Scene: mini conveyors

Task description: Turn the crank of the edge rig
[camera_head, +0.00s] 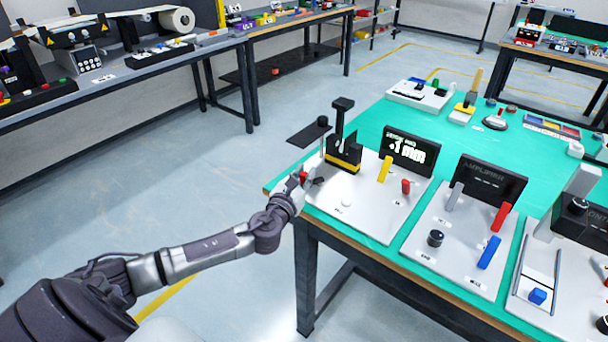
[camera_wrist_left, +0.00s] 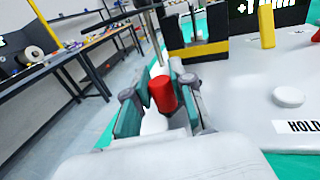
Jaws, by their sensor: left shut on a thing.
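The edge rig is a white board (camera_head: 330,206) at the left end of the green-topped table. It carries a black and yellow unit (camera_head: 343,152) with a tall post and a dark display (camera_head: 410,150) reading about +1 mm. My left gripper (camera_head: 304,181) is at the board's left edge. It is shut on the red crank handle (camera_wrist_left: 163,94), which stands between its two fingers in the left wrist view. A small bit of red also shows at the fingers in the head view. The crank's arm is mostly hidden by the gripper. My right gripper is not in view.
The amplifier board (camera_head: 455,245) stands to the right. Free floor lies left of the table.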

